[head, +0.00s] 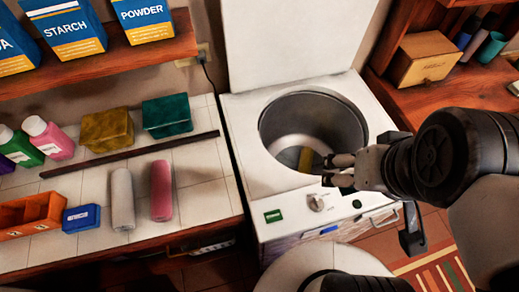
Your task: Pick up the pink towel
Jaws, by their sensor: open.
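The pink towel (161,190) looks like an upright or lying roll on the white tiled counter (205,200), near its front right part. It is just right of a grey-white roll (122,199), with a small gap between them. My gripper (330,170) is open, over the front rim of the top-loading washing machine (245,140). It is well to the right of the pink towel, and nothing shows between its fingers.
The washer's drum is open, with something yellowish (305,159) inside. A dark bar (130,154) lies behind the rolls. Yellow (107,130) and green (167,115) sponge-like blocks, bottles (48,138), a blue box (81,218) and an orange crate (30,240) are on the counter.

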